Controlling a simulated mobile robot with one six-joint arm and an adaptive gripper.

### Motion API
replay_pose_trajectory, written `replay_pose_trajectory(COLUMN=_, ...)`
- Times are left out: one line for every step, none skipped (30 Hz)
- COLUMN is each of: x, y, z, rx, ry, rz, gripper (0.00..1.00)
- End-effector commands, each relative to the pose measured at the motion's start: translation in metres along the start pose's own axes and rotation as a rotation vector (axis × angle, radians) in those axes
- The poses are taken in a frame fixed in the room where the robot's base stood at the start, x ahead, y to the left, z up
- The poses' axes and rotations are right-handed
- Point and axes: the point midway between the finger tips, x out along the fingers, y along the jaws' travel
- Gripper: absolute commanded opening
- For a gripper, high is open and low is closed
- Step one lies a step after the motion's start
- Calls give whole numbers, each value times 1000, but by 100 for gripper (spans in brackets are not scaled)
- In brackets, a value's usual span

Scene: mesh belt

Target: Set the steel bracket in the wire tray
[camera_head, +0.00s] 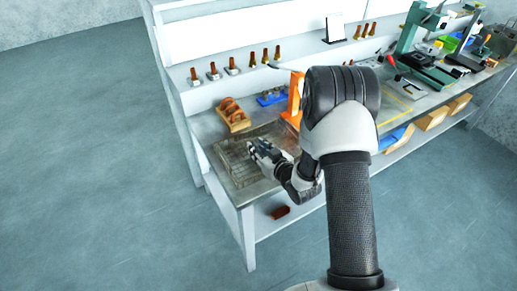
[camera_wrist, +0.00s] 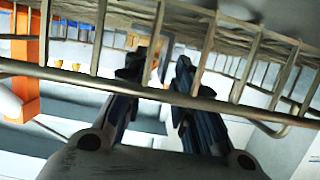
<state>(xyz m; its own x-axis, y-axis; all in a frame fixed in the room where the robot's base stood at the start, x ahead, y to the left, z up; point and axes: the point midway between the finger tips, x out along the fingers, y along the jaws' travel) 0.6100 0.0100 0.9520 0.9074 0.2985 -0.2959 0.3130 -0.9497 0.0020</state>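The wire tray (camera_head: 234,172) lies on the near left end of the workbench. Its wire rim (camera_wrist: 62,74) and upright wires cross close in front of the camera in the wrist view. My gripper (camera_head: 255,148) is low at the tray in the head view. In the wrist view its two dark fingers (camera_wrist: 158,72) stand apart, partly behind the tray's rim wire, with background showing between the tips. I see nothing held between them. I cannot make out the steel bracket in either view; the tray's inside is partly hidden by my gripper and arm.
A wooden holder (camera_head: 233,115) and a blue rack (camera_head: 272,97) stand behind the tray. An orange upright (camera_head: 294,99) is close to my arm. A shelf (camera_head: 210,92) carries several brown-handled tools. A green press (camera_head: 418,45) stands farther right. Open floor (camera_head: 90,170) lies left.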

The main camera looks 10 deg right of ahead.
Motion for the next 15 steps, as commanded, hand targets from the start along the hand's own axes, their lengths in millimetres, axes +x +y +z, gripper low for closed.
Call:
replay_pose_trajectory(x=0, y=0, z=0, rx=0, ry=0, rz=0, gripper=25)
replay_pose_trajectory(x=0, y=0, z=0, rx=0, ry=0, rz=0, gripper=25)
replay_pose_trajectory(x=0, y=0, z=0, rx=0, ry=0, rz=0, gripper=25)
replay_pose_trajectory(x=0, y=0, z=0, rx=0, ry=0, rz=0, gripper=25)
replay_pose_trajectory(x=0, y=0, z=0, rx=0, ry=0, rz=0, gripper=25)
replay_pose_trajectory(x=0, y=0, z=-1, rx=0, ry=0, rz=0, gripper=25)
replay_pose_trajectory(x=-1, y=0, z=-2, rx=0, ry=0, rz=0, gripper=25)
replay_pose_trajectory(x=-1, y=0, z=-4, rx=0, ry=0, rz=0, gripper=25)
replay_pose_trajectory(x=-4, y=0, z=-4, rx=1, ry=-1, rz=1, gripper=25)
replay_pose_trajectory(x=-8, y=1, z=-4, rx=1, ry=0, rz=2, gripper=25)
replay_pose_trajectory(x=-13, y=2, z=-4, rx=1, ry=-1, rz=3, gripper=25)
replay_pose_trajectory(x=-21, y=2, z=-3, rx=2, ry=-2, rz=3, gripper=25)
replay_pose_trajectory(x=-27, y=1, z=-3, rx=3, ry=-2, rz=3, gripper=25)
replay_pose_trajectory(x=-34, y=1, z=-4, rx=3, ry=-2, rz=3, gripper=25)
replay_pose_trajectory(x=-43, y=2, z=-4, rx=3, ry=-2, rz=4, gripper=25)
